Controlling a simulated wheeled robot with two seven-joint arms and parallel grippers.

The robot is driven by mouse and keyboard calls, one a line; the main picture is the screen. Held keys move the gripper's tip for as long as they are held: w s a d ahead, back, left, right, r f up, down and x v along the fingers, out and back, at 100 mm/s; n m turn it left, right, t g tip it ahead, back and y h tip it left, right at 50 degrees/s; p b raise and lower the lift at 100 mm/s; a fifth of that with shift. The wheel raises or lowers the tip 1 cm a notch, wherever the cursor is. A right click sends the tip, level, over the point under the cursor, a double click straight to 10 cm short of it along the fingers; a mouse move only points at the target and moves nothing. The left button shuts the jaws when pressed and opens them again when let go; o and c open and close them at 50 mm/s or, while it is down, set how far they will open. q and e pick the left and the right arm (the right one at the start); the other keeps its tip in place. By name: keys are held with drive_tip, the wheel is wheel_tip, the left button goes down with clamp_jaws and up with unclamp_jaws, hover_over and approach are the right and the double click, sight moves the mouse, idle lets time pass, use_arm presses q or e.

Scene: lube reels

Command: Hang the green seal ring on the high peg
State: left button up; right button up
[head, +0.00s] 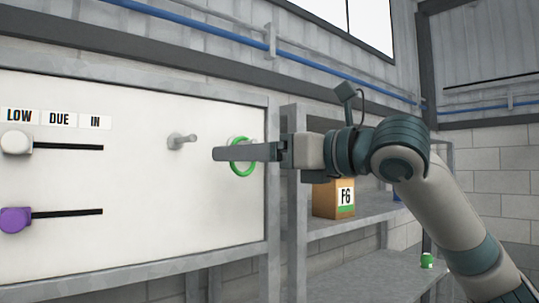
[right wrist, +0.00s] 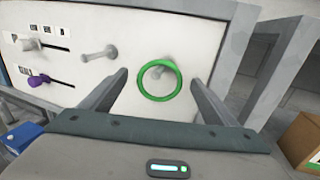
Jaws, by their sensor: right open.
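The green seal ring (head: 243,175) is at a pale peg on the right part of the white board, and the peg's end shows inside the ring in the right wrist view (right wrist: 141,84). It appears to hang around that peg. Another grey peg (head: 182,140) stands bare to its left; it also shows in the right wrist view (right wrist: 98,54). My right gripper (head: 218,154) is open, its fingers on either side of the ring, apart from it in the right wrist view (right wrist: 158,78). In the head view a finger covers the ring's middle. My left gripper is not in view.
A white knob (head: 16,142) and a purple knob (head: 15,220) sit on slots at the board's left, under LOW, DUE and IN labels. Right of the board, grey shelves (head: 350,218) hold a box marked F6 (head: 333,199) and a small green item (head: 427,261).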

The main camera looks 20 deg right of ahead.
drive_tip(key=shift+s+d, duration=0.1)
drive_tip(key=b+v, duration=0.7)
drive_tip(key=v, duration=1)
